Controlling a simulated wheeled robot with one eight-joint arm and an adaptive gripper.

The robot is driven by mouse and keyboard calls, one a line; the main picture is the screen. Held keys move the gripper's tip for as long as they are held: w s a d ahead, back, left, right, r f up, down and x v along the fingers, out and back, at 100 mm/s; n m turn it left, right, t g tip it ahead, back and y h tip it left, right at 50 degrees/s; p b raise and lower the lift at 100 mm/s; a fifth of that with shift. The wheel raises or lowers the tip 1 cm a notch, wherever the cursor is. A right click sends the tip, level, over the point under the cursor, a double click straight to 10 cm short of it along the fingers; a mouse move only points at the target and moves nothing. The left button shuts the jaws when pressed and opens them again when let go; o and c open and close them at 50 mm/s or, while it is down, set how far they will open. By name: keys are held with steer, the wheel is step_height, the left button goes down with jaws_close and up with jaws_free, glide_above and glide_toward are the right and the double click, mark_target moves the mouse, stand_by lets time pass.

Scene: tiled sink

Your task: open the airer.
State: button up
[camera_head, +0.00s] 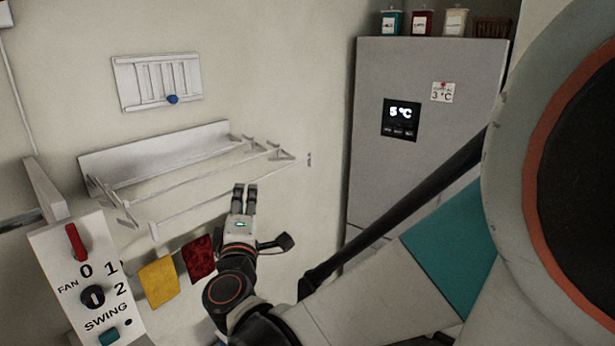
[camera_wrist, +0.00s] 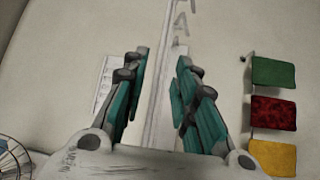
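The airer is a white wall rack; its back plate (camera_head: 150,156) is on the left wall in the head view. Its rails stand out from the plate on folding side arms, with the front rail (camera_head: 190,213) furthest out. My gripper (camera_head: 245,188) is at the right half of the front rail, fingers pointing up in the picture. In the wrist view the two green-padded fingers (camera_wrist: 161,70) are apart, and a white bar of the airer (camera_wrist: 166,100) shows in the gap between them. I cannot tell whether either finger touches it.
Yellow (camera_head: 159,279) and red (camera_head: 199,257) cloths hang below the airer; a green one (camera_wrist: 273,73) shows in the wrist view. A fan switch panel (camera_head: 75,262) is at lower left. A white vent (camera_head: 140,75) is above. A grey fridge (camera_head: 430,140) stands at right.

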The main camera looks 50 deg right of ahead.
steer(key=v, duration=0.5)
steer(key=shift+s+a+f, duration=0.1)
steer(key=shift+s+a, duration=0.1)
steer(key=shift+s, duration=0.1)
step_height(320, 180, down, 19)
steer(key=s+a+m+g+y+b, duration=0.25)
steer(key=m+g+y+b, duration=0.25)
steer(key=b, duration=0.5)
steer(key=s+a+f+m+g+y+b, duration=0.1)
steer(key=s+a+f+y+b, duration=0.1)
steer(key=a+f+y+b, duration=0.2)
steer(key=s+a+f+m+g+y+b, duration=0.1)
steer(key=s+a+f+y+b, duration=0.2)
steer(key=a+f, duration=0.3)
steer(key=a+y+b, duration=0.1)
steer(key=a, duration=0.2)
steer(key=shift+s+f+m+y, duration=0.25)
steer(key=shift+s+m+y, duration=0.05)
steer(key=shift+c, duration=0.5)
